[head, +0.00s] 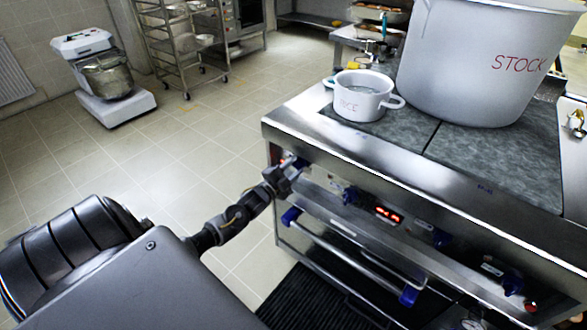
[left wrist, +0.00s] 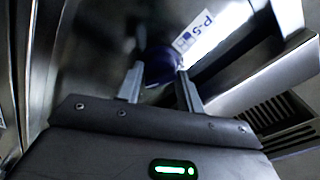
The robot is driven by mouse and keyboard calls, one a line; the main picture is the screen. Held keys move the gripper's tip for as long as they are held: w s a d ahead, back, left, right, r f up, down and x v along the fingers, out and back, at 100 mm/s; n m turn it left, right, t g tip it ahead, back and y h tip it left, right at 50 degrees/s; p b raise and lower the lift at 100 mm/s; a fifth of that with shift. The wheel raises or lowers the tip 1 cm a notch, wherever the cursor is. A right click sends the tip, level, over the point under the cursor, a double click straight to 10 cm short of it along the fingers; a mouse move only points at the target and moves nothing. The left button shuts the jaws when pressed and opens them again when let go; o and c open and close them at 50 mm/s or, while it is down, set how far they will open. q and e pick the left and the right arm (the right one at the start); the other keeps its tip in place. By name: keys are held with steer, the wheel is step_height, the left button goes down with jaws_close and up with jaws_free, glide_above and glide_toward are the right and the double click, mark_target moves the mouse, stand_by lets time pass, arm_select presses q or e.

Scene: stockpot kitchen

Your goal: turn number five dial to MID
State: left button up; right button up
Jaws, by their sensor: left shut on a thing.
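The number five dial is a dark blue knob (left wrist: 163,68) on the stove's front, beside a white label reading P-5 (left wrist: 194,31) in the left wrist view. My left gripper (left wrist: 160,80) has its two fingers on either side of the knob, shut on it. In the head view my left gripper (head: 287,174) is at the left end of the stove's front panel and largely hides this dial. The dial's pointer and its MID mark cannot be made out. My right gripper is not in view.
Other blue knobs (head: 350,196) and a red display (head: 388,213) run along the panel. An oven handle (head: 345,250) with blue ends juts out below. A RICE pot (head: 362,96) and a large STOCK pot (head: 475,65) stand on the stove.

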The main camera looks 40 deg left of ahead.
arm_select(q)
steer(key=m, duration=0.4)
steer(key=shift+h, duration=0.4)
steer(key=m, duration=0.3)
steer(key=shift+m+g+p, duration=0.3)
steer(key=shift+p, duration=0.1)
steer(key=shift+m+h, duration=0.3)
steer(key=shift+m, duration=0.9)
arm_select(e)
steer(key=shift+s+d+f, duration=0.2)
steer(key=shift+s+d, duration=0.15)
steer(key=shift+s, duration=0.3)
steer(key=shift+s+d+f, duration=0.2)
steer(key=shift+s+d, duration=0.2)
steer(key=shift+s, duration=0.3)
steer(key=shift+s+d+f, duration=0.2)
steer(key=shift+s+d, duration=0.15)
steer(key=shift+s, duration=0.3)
arm_select(q)
steer(key=o, duration=1)
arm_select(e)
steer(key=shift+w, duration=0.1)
